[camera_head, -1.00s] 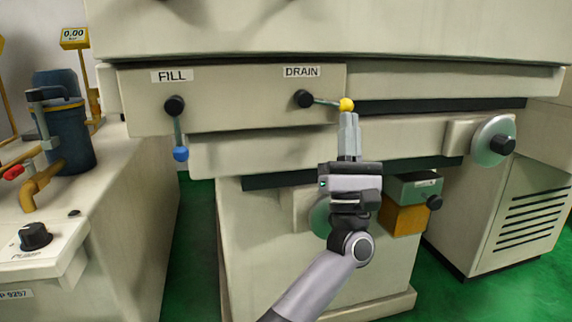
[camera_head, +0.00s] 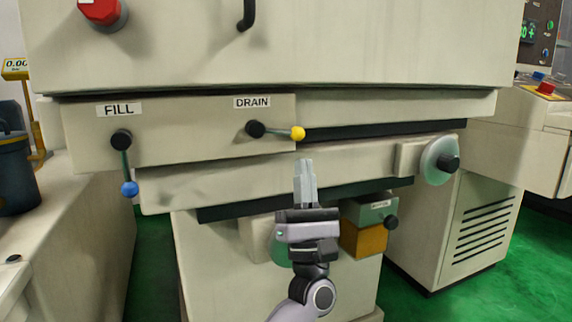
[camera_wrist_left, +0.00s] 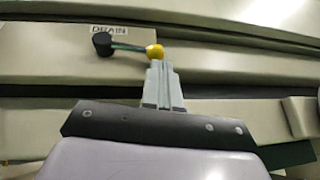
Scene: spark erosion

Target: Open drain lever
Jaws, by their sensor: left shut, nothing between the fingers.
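The drain lever (camera_head: 277,132) is on the machine's front panel below the DRAIN label (camera_head: 252,102). It has a black hub and a short arm that points right, nearly level, to a yellow ball knob (camera_head: 298,133). My left gripper (camera_head: 304,163) is shut and empty, pointing up, with its fingertips a little below the knob in the head view. In the left wrist view the lever's yellow knob (camera_wrist_left: 155,51) shows just beyond the fingertips (camera_wrist_left: 158,64); I cannot tell whether they touch. My right gripper is not in view.
The fill lever (camera_head: 125,165) hangs down with a blue knob at the left of the panel. A round handwheel (camera_head: 438,160) sticks out at the right. A red button (camera_head: 100,10) is at the upper left. Green floor lies beside the machine.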

